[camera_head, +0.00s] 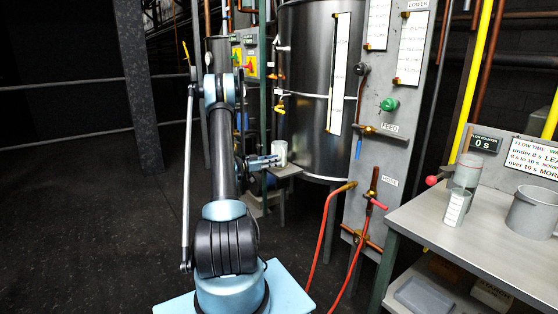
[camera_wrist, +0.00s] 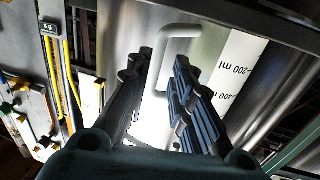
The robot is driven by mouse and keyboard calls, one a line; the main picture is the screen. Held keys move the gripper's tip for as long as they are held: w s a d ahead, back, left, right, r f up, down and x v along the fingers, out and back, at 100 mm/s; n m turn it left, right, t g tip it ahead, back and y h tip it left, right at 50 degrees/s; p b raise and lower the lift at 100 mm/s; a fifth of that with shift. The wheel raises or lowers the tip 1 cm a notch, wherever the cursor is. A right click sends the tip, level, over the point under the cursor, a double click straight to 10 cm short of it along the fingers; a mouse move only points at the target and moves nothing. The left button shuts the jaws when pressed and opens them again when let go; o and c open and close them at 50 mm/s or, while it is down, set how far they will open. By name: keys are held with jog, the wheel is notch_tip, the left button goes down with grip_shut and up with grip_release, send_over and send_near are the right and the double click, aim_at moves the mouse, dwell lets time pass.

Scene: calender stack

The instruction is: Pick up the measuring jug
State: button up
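The measuring jug (camera_head: 279,150) is small and pale in the head view, standing on a small grey stand beside the big metal drum. In the wrist view its metal body carries a white scale strip (camera_wrist: 233,75) marked in ml, with a pale looped handle (camera_wrist: 180,32) close ahead of my gripper. My gripper (camera_wrist: 161,72) is open, its two dark fingers apart with part of the handle showing between them. I cannot tell whether a finger touches it. In the head view my gripper (camera_head: 268,162) is just left of the jug.
The tall metal drum (camera_head: 308,90) stands close behind the jug. A grey valve panel (camera_head: 390,130) and red hoses (camera_head: 326,225) are to its right. A bench (camera_head: 480,240) at right holds a clear cylinder (camera_head: 456,207) and a grey pot (camera_head: 533,212). The floor at left is open.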

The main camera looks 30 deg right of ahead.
aim_at(283, 164)
jog(key=shift+s+d, duration=0.25)
jog(key=shift+d, duration=1.05)
jog(key=shift+s+d, duration=0.2)
jog(key=shift+d, duration=1.05)
jog(key=shift+r, duration=0.1)
grip_shut()
